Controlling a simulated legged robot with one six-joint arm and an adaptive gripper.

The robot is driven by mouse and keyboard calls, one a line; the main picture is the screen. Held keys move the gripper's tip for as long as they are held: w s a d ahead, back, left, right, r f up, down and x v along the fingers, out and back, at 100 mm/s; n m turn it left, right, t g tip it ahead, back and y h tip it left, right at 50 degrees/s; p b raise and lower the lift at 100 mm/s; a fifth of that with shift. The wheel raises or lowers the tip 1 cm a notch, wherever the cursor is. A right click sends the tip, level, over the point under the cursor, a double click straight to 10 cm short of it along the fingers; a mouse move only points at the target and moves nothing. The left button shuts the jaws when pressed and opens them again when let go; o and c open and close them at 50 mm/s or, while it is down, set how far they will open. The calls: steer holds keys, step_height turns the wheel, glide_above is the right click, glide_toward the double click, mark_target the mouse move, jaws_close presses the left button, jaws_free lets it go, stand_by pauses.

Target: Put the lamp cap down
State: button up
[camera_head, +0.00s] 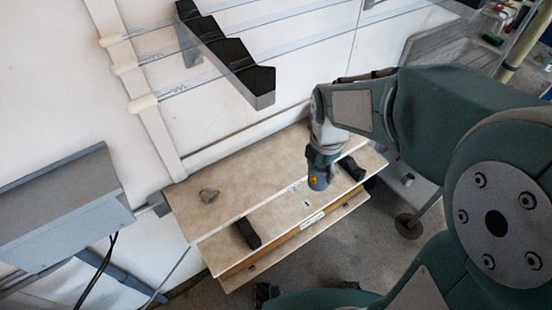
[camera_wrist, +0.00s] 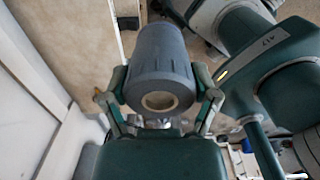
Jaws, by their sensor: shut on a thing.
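The lamp cap (camera_wrist: 161,62) is a blue-grey, tapered cylinder with a round opening at its near end in the wrist view. My gripper (camera_wrist: 161,84) is shut on it, with one finger on each side. In the head view, my gripper (camera_head: 323,158) points down above the right part of the beige bench (camera_head: 262,178). The cap (camera_head: 318,182) shows there as a dark blue-grey piece below the gripper. I cannot tell whether it touches the bench top.
Glass tubes with white ends (camera_head: 142,104) run above. A grey sloped box (camera_head: 62,212) stands left. The bench's middle is clear.

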steer(key=shift+s+a+r+m, duration=0.2)
steer(key=shift+s+a, duration=0.15)
steer(key=shift+s, duration=0.2)
steer(key=shift+s+a+r+m, duration=0.1)
steer(key=shift+s+a+r, duration=0.15)
steer(key=shift+s, duration=0.25)
steer(key=shift+y, duration=0.3)
steer(key=w+a+f, duration=0.1)
steer(key=w+f, duration=0.2)
steer(key=w, duration=0.1)
steer(key=w+a+f, duration=0.2)
steer(key=w+f, duration=0.1)
steer(key=w, duration=0.1)
steer(key=w+a+f, duration=0.2)
steer(key=w+f, duration=0.2)
steer(key=shift+w, duration=0.3)
steer(key=shift+w+a+f, duration=0.1)
steer(key=shift+a+f, duration=0.1)
steer(key=shift+f, duration=1.35)
steer(key=o, duration=1.2)
